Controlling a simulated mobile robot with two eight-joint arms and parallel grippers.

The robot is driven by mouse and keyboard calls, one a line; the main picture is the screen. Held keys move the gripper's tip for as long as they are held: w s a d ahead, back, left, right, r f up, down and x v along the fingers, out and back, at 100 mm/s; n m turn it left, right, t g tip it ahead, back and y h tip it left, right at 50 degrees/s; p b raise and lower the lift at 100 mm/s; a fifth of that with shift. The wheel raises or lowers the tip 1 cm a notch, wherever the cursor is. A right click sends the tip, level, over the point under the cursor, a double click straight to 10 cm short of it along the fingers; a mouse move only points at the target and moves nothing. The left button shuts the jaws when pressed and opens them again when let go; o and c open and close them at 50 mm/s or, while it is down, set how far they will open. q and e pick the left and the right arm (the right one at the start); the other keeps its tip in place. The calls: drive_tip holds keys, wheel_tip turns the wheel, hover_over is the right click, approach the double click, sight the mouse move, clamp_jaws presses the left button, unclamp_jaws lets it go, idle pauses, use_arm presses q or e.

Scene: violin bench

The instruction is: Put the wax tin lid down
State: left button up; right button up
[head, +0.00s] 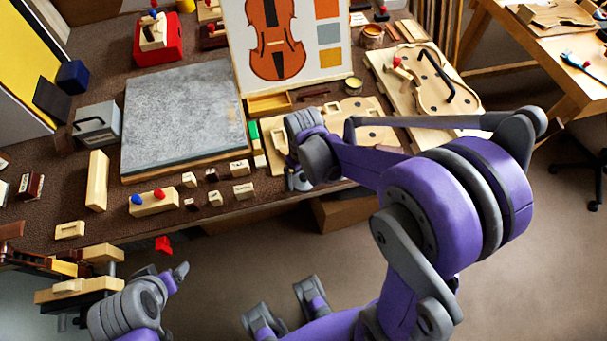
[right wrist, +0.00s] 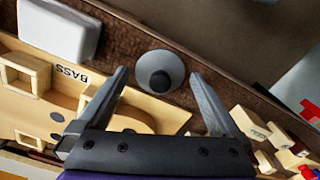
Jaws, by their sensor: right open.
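The wax tin lid, a round grey disc with a dark knob (right wrist: 160,72), shows in the right wrist view. It appears to lie on the brown bench top near the bench edge, beside a pale wooden board (right wrist: 110,105). My right gripper (right wrist: 160,95) is open, its two fingers apart on either side of the lid in the picture, with nothing gripped. In the head view the right gripper (head: 297,183) is at the bench's front edge and hides the lid. A small open tin (head: 352,84) stands farther back. My left gripper (head: 178,272) is low at the left; its jaws are unclear.
A grey slab (head: 185,115) fills the bench's left middle. Several small wooden blocks (head: 242,192) lie along the front edge. A violin picture board (head: 318,82) stands behind. A wooden plate with a violin outline (head: 425,80) lies back right. Floor is open at front right.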

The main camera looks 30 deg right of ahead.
sight(303, 176)
wheel_tip(303, 176, up, 12)
drive_tip(key=p, duration=0.2)
drive_tip(key=s+a+f+m+t, duration=0.1)
drive_tip(key=s+a+t, duration=0.2)
drive_tip(key=s, duration=0.7)
drive_tip(key=shift+s+m+t, duration=0.4)
drive_tip(key=shift+t, duration=0.7)
drive_tip(key=shift+a+r, duration=0.1)
